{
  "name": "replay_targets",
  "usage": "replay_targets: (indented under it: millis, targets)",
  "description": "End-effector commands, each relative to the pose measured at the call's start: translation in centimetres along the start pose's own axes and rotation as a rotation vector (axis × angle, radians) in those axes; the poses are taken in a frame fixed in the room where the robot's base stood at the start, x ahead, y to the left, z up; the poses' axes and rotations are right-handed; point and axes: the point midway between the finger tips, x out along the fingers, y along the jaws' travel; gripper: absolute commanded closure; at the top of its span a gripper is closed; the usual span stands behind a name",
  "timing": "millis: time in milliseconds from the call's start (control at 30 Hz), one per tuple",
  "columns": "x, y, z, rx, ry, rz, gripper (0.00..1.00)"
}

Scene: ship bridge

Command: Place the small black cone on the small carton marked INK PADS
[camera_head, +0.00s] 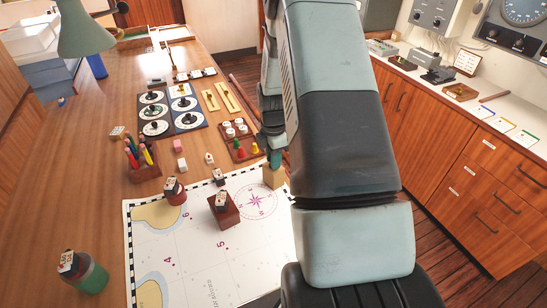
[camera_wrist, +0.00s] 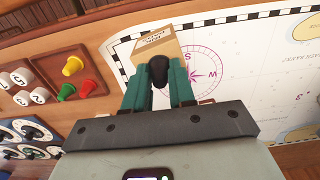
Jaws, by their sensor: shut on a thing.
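My gripper (camera_wrist: 157,78) is shut on the small black cone (camera_wrist: 158,70) in the wrist view, with a teal finger on either side of it. The small tan carton (camera_wrist: 150,42) stands just beyond the fingertips on the chart's edge, and the cone overlaps part of it in the picture. Print shows on the carton's face, too small to read surely. I cannot tell whether cone and carton touch. In the head view the carton (camera_head: 274,178) stands directly below my gripper (camera_head: 274,158); the cone is hidden there.
A wooden tray (camera_head: 256,154) with coloured cones lies close to the carton. A dark red block (camera_head: 223,211), a red cylinder (camera_head: 175,191) and a green jar (camera_head: 91,278) stand on or near the chart (camera_head: 190,259). A pencil holder (camera_head: 141,165) is left. Bare chart lies around the compass rose.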

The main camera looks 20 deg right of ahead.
Motion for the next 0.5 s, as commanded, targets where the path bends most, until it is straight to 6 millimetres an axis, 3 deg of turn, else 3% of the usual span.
replay_targets:
  millis: [333,367,500]
  targets:
    - [0.42,0.03,0.02,0.001,0.0,0.001,1.0]
    - [0.45,0.04,0.02,0.001,0.0,0.001,0.74]
    - [0.41,0.04,0.02,0.001,0.0,0.001,0.53]
